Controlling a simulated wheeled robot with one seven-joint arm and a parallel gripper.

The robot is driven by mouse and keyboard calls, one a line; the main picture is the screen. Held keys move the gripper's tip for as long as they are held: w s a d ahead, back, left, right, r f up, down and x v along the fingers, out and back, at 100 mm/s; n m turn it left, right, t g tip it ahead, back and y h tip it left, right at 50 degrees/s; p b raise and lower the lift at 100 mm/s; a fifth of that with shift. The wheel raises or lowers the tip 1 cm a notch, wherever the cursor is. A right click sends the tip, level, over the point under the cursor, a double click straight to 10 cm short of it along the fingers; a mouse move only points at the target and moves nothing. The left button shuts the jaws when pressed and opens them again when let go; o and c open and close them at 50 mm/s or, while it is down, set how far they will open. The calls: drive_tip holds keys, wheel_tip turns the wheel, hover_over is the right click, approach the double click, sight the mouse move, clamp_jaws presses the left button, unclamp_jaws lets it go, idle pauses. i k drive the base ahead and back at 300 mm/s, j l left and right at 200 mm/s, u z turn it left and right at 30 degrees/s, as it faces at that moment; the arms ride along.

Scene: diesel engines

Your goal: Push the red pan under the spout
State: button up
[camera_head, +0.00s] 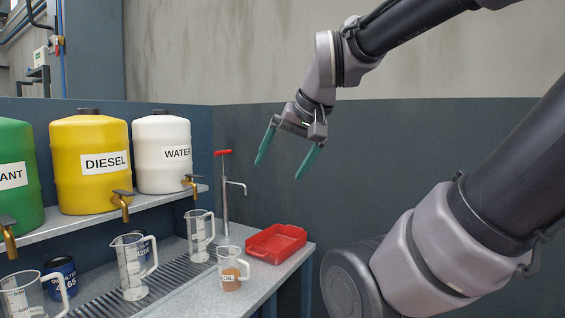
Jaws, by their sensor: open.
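The red pan (276,243) is a shallow rectangular tray on the right end of the metal bench, close to its right edge. A hand pump (224,195) with a red handle stands behind and left of the pan, and its spout (238,185) points right, above and left of the pan. Brass taps on the jugs, such as the one on the water jug (190,182), also show. My gripper (285,168) is open and empty, with two green fingers pointing down. It is in the air above and beyond the pan, clear of it.
Clear jugs (133,266) stand on the grated drain (165,283). The yellow diesel jug (90,163) and others sit on the shelf. A blue can (62,276) is at left. The bench's right edge is near the pan.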

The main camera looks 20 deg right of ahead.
sight(277, 244)
drive_tip(key=i+l+z, duration=0.35)
drive_tip(key=i, duration=0.15)
drive_tip(key=i+l+z, duration=0.3)
drive_tip(key=i, duration=0.2)
drive_tip(key=k+j, duration=0.05)
drive_tip(key=j, duration=0.05)
